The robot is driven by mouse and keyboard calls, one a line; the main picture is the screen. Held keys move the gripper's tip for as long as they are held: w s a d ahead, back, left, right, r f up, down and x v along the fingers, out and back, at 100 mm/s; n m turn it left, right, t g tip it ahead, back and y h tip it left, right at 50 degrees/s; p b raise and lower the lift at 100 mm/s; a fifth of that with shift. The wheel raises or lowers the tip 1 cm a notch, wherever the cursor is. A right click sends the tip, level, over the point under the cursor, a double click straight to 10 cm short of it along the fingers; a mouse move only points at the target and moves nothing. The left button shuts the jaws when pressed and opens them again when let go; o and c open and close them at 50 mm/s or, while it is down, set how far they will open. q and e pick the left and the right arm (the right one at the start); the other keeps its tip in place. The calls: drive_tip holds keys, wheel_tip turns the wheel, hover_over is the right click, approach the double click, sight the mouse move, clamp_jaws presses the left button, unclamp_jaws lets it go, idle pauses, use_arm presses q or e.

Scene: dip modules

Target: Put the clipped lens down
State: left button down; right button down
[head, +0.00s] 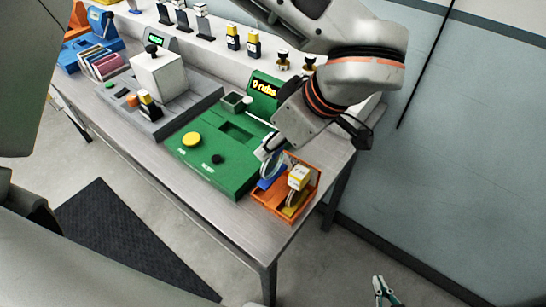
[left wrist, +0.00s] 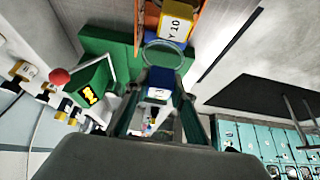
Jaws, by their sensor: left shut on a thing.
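My left gripper (left wrist: 160,88) is shut on a blue clip (left wrist: 160,77) in the left wrist view. A clear round lens (left wrist: 146,55) stands out from the clip, near the orange tray (left wrist: 199,22). In the head view the lens (head: 272,163) shows beside the orange tray (head: 262,203), at its upper left; my arm hides most of the left gripper. I cannot tell whether the lens touches the tray. My right gripper (head: 381,281) is low at the bottom right, apart from the table; its fingers are too small to judge.
The tray holds a white-and-yellow block (head: 299,176), marked "Y 10" in the wrist view. A green station (head: 215,165) with a yellow button (head: 191,139) and a lit display (head: 264,88) stands left of it. A grey station (head: 185,112) lies farther left. The table's front strip is clear.

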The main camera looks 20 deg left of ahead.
sight(279, 154)
use_arm(q)
drive_tip(key=shift+f, duration=2.2)
drive_tip(key=shift+f, duration=0.15)
drive_tip(key=c, duration=1.7)
unclamp_jaws()
drive_tip(key=v, duration=1.1)
drive_tip(key=shift+s+d+r, duration=0.15)
drive_tip(key=shift+d+r, duration=0.15)
drive_tip(key=shift+r, duration=0.25)
